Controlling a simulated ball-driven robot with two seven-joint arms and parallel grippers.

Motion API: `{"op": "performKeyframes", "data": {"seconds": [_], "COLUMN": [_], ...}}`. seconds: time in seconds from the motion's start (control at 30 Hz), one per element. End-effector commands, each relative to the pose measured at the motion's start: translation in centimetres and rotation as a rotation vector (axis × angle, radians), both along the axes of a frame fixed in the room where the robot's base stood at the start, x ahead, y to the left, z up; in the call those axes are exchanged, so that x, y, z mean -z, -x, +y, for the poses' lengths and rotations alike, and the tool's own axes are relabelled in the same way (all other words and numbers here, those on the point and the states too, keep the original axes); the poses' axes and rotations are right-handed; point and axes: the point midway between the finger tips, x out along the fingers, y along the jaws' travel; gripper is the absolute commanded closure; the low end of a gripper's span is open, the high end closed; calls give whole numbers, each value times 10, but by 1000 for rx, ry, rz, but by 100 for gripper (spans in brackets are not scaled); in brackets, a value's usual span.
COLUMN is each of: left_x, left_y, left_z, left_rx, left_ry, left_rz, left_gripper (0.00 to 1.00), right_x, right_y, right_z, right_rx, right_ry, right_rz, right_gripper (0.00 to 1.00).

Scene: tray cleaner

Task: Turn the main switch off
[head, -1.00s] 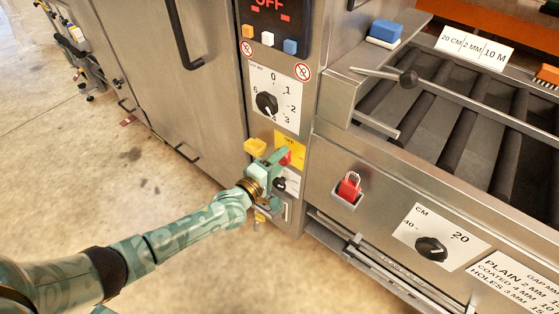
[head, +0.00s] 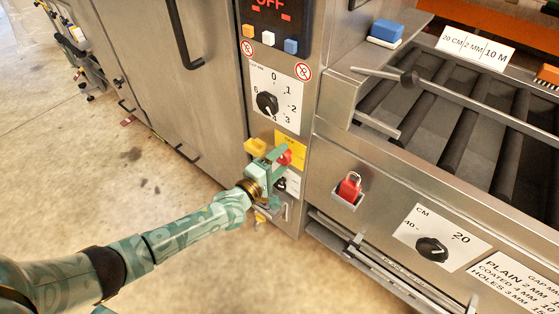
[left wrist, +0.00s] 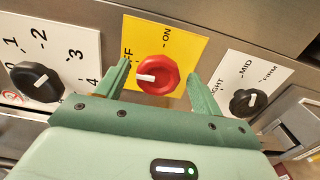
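The main switch is a red knob (left wrist: 157,75) on a yellow plate (left wrist: 185,38) marked ON at upper right, with a partly hidden label ending in F at left. Its white mark points left, toward that label. The knob also shows in the head view (head: 285,158). My left gripper (left wrist: 160,82) is open, with one finger on each side of the knob and a visible gap to each. It also shows at the panel in the head view (head: 272,158). The display (head: 270,5) above reads OFF in red. My right gripper is not in view.
A black dial (left wrist: 36,82) sits left of the yellow plate and a smaller black knob (left wrist: 243,102) sits right of it. In the head view, a yellow block (head: 255,146) juts out beside the gripper and a red padlock (head: 349,187) is to the right.

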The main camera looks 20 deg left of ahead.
Motion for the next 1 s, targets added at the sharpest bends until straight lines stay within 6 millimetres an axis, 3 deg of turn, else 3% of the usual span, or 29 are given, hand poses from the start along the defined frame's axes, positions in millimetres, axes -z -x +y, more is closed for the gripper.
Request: {"op": "performKeyframes", "data": {"seconds": [0.27,0.7,1.0], "left_x": [-2,-4,-1], "left_y": [12,117,152], "left_z": [5,43,56], "left_rx": [0,0,0], "left_ry": [-2,-1,0], "left_rz": [-2,0,0], "left_gripper": [33,33,33], "right_x": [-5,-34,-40], "right_y": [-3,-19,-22], "right_z": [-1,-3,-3], "right_rx": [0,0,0], "right_ry": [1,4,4], "right_rz": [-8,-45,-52], "right_gripper": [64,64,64]}}
